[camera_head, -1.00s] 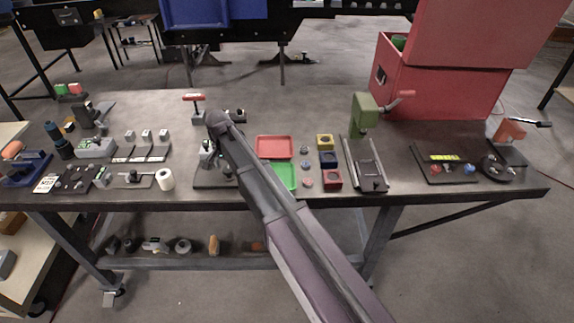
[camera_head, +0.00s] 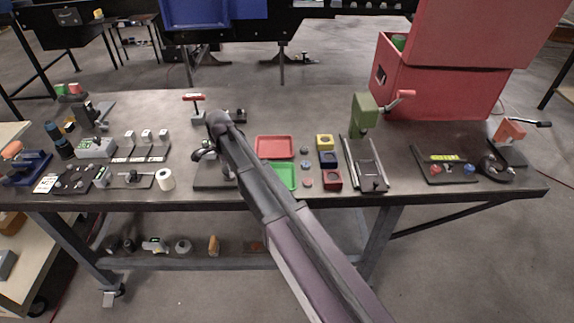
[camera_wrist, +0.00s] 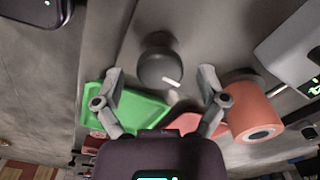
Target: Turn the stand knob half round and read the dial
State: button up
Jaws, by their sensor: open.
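A dark round knob (camera_wrist: 158,50) with a white mark on its edge shows in the wrist view, on a grey plate. My gripper (camera_wrist: 161,73) is open, with one finger to each side of the knob's lower part in the picture. I cannot tell whether the fingers touch it. In the head view my gripper (camera_head: 204,150) is over a dark base plate (camera_head: 212,182), and my arm covers most of the stand and knob. A pale housing (camera_wrist: 290,45) with a small dark display stands at the right of the wrist view. I cannot read a dial.
A green tray (camera_wrist: 135,107) and an orange cylinder (camera_wrist: 255,120) lie close by my fingers in the wrist view. A red tray (camera_head: 274,147) is right of my arm. A red T-handle (camera_head: 194,97) stands behind. A white roll (camera_head: 165,179) is to the left.

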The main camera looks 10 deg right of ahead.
aim_at(228, 169)
jog(key=m, duration=0.6)
jog(key=shift+r, duration=0.25)
notch_tip(228, 169, up, 14)
jog(key=p, duration=1.4)
jog(key=s+d+f+n+b, duration=0.2)
jog(key=s+d+f+n, duration=0.1)
jog(key=d, duration=0.6)
jog(key=s+d+f+n+b, duration=0.3)
jog(key=s+d+n, duration=0.3)
jog(key=d, duration=0.4)
jog(key=shift+s+n+b, duration=0.2)
jog(key=shift+n+b, duration=0.15)
jog(key=shift+n, duration=0.55)
jog(key=shift+f, duration=0.1)
jog(key=shift+d, duration=0.1)
jog(key=s+d+f+n+b, duration=0.3)
jog(key=s+d+n, duration=0.4)
jog(key=s+d, duration=0.2)
jog(key=shift+s+d+f+n+b, duration=0.2)
jog(key=shift+d+f+n+b, duration=0.1)
jog(key=shift+d+n, duration=0.1)
dwell(0.8)
